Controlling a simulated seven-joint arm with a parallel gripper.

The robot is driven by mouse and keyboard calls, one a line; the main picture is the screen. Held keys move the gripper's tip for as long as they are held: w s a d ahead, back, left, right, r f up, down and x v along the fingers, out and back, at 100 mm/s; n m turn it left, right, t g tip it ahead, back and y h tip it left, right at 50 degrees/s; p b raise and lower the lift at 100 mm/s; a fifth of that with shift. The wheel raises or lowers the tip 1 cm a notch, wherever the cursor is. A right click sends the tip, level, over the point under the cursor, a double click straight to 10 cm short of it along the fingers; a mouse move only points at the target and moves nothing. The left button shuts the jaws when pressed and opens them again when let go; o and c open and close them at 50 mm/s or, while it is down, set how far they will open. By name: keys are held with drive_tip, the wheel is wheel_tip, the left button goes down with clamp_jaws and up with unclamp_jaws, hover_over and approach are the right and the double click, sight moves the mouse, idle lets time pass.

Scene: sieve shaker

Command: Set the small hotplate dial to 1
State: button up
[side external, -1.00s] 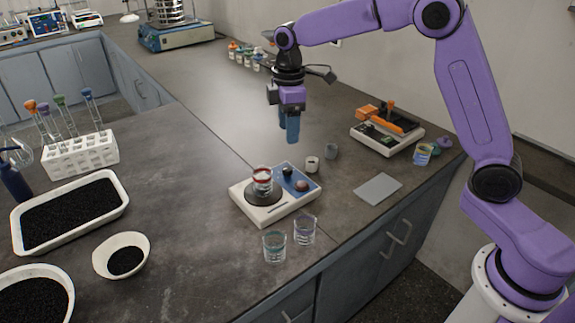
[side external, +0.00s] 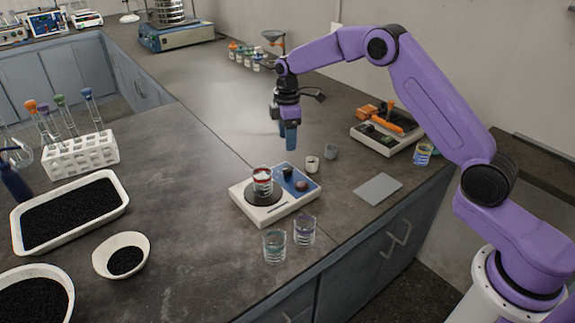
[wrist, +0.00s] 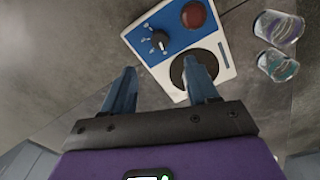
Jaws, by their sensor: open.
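The small hotplate (side external: 270,217) has a white body, a blue panel, a round dark heating plate and a red knob (wrist: 193,14). Its black dial (side external: 287,172) sits on the blue panel; in the wrist view the dial (wrist: 158,40) shows a white mark, but the scale is too small to read. A glass with red contents (side external: 263,178) stands on the heating plate. My gripper (side external: 288,147) is above and behind the hotplate, fingers pointing down, empty. In the wrist view my open gripper (wrist: 164,68) has the dial ahead between its fingertips, apart from it; the right finger covers part of the heating plate.
Two glass beakers (side external: 274,246) stand in front of the hotplate. A flat grey plate (side external: 377,188) and a balance-like device with orange parts (side external: 388,132) lie further right.

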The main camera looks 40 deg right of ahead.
sight(287, 168)
wheel_tip(287, 168, down, 10)
drive_tip(key=shift+f, duration=0.2)
idle(0.3)
drive_tip(key=c, duration=1)
drive_tip(key=shift+c, duration=0.2)
drive_tip(key=shift+m, duration=0.4)
drive_tip(key=m, duration=0.4)
drive_tip(key=shift+m, duration=2.5)
